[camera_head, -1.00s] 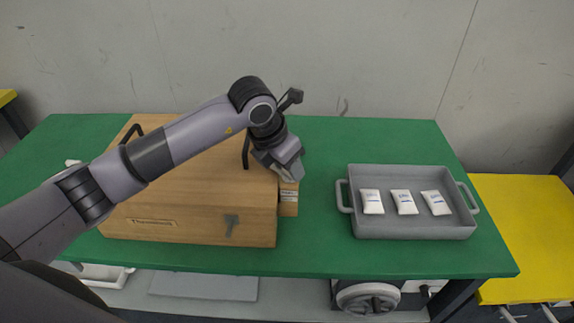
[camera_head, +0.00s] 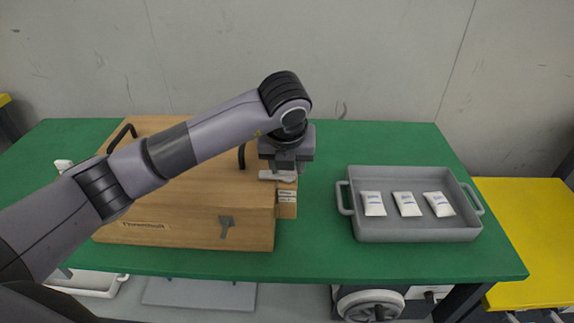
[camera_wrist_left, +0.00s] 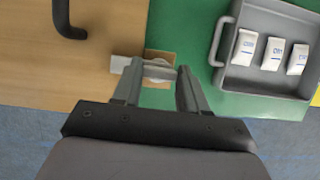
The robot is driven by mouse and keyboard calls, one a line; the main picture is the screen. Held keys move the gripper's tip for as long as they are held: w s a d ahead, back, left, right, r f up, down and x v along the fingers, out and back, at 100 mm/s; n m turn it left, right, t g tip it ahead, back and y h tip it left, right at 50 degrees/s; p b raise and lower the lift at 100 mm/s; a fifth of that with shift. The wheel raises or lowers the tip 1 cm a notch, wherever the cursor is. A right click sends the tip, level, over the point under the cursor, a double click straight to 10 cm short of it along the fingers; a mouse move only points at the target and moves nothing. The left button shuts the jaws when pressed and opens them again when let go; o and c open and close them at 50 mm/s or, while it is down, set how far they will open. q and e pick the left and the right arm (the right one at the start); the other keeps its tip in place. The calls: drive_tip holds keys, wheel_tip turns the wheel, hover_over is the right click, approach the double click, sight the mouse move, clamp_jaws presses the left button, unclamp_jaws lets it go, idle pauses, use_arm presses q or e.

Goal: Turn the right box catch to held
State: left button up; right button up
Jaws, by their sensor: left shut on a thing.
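The wooden box (camera_head: 185,215) lies on the green table, with dark handles on top. My left gripper (camera_head: 284,168) points down at the box's right edge. It is shut on the right box catch (camera_head: 270,175), a light grey lever above a small wooden block (camera_head: 287,208) with a white label. In the left wrist view, the catch (camera_wrist_left: 158,72) shows between the fingertips (camera_wrist_left: 158,84); the fingers partly hide it. I cannot tell the catch's exact turn. A grey T-shaped piece (camera_head: 226,224) is on the box's front. My right gripper is not in view.
A grey tray (camera_head: 415,235) with three white packets (camera_head: 408,204) stands to the right, apart from the box. Green table (camera_head: 320,245) is bare between them. A grey wall (camera_head: 380,60) rises behind, and a yellow surface (camera_head: 540,235) is at the right.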

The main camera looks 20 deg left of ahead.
use_arm(q)
drive_tip(key=shift+r, duration=0.1)
idle(0.3)
drive_tip(key=o, duration=1.1)
drive_tip(key=shift+c, duration=0.2)
drive_tip(key=v, duration=0.7)
drive_tip(key=shift+b, duration=0.3)
